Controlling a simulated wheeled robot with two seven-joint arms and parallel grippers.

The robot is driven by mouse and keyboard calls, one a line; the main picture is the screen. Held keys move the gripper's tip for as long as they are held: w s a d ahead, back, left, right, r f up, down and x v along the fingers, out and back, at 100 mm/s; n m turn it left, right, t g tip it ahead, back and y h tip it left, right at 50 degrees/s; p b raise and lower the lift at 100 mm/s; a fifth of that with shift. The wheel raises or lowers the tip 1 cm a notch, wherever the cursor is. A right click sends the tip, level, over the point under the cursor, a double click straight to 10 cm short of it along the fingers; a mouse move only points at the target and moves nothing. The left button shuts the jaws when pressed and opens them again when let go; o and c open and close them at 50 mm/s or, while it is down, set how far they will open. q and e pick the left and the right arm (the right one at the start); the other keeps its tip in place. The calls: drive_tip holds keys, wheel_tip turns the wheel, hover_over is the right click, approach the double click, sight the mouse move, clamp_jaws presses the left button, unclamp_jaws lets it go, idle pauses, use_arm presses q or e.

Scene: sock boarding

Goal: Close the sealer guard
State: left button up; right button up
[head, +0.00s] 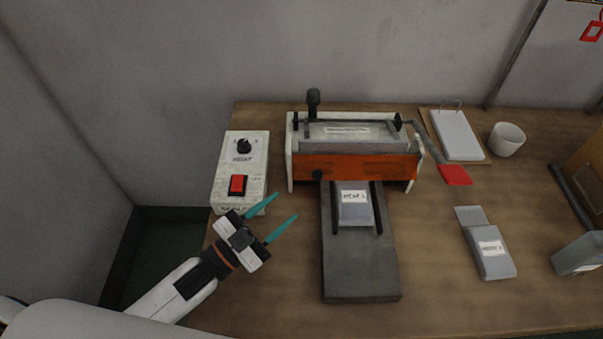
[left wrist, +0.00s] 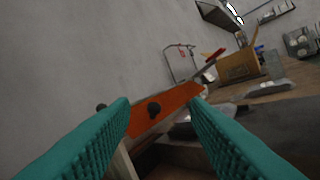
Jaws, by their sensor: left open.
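The sealer (head: 350,130) stands at the back middle of the table, with pale side plates and an upright black handle (head: 313,98). Its orange guard (head: 365,167) spans the front, with a black knob (head: 317,174) at the lower left. A grey pouch (head: 355,208) with a label lies on the dark bed below the guard. My left gripper (head: 280,212) is open and empty, left of the bed and apart from the guard. In the left wrist view the orange guard (left wrist: 170,108) and knob (left wrist: 154,110) show beyond the teal fingers (left wrist: 160,128). My right gripper is out of view.
A control box (head: 240,170) with a red switch stands close behind my left gripper. A red tab (head: 455,174) sticks out right of the sealer.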

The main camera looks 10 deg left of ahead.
use_arm(q)
drive_tip(key=w+d+r+m+g+y+p, duration=0.2)
drive_tip(key=d+r+m+g+p, duration=0.15)
drive_tip(key=d+r+p, duration=0.45)
drive_tip(key=m+g+y+p, duration=0.2)
drive_tip(key=g+y+p, duration=0.1)
drive_tip(key=y+p, duration=0.5)
approach(317, 175)
drive_tip(key=p+x, duration=0.3)
drive_tip(key=x, duration=0.4)
drive_tip(key=shift+w+f, duration=0.25)
drive_tip(key=shift+w, duration=0.05)
